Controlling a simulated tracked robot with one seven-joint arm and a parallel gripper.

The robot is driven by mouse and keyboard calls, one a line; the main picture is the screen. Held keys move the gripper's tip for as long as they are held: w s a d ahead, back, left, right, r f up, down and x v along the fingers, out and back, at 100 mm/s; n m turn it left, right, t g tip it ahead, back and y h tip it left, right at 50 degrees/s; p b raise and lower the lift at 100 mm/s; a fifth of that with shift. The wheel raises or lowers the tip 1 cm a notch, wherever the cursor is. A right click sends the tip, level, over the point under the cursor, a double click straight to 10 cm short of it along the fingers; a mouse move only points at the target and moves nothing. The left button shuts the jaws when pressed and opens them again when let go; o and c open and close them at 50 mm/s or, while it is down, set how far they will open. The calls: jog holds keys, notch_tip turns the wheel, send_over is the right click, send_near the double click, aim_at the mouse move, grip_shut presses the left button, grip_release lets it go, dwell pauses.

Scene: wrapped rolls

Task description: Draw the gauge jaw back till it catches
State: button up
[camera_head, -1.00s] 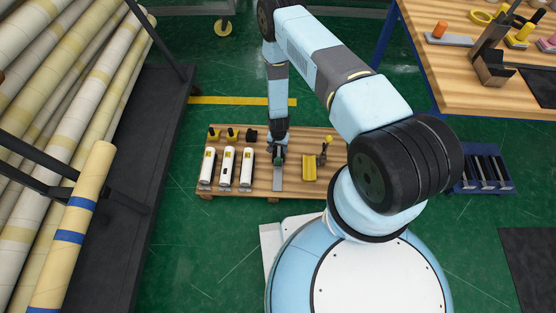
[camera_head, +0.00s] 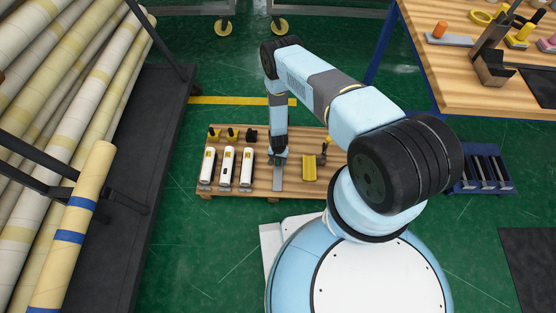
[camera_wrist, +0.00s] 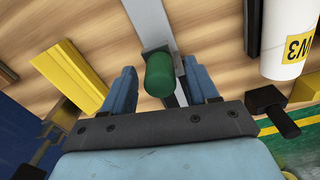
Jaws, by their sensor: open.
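The gauge is a grey metal bar (camera_head: 278,180) lying on a low wooden board. In the wrist view the grey bar (camera_wrist: 150,20) runs in from the top, with a dark green rounded knob (camera_wrist: 159,75) at its near part. Which part is the jaw cannot be told. My gripper (camera_wrist: 162,84) is open, with one blue finger on each side of the green knob and visible gaps between. In the head view my gripper (camera_head: 279,158) is over the bar's far end and hides the knob.
The wooden board (camera_head: 262,190) also carries several white wrapped rolls (camera_head: 227,167) left of the bar and a yellow block (camera_head: 309,168) to its right. A rack of long rolls (camera_head: 60,120) stands left. A workbench (camera_head: 460,75) is at upper right.

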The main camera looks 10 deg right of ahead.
grip_shut()
dwell(0.6)
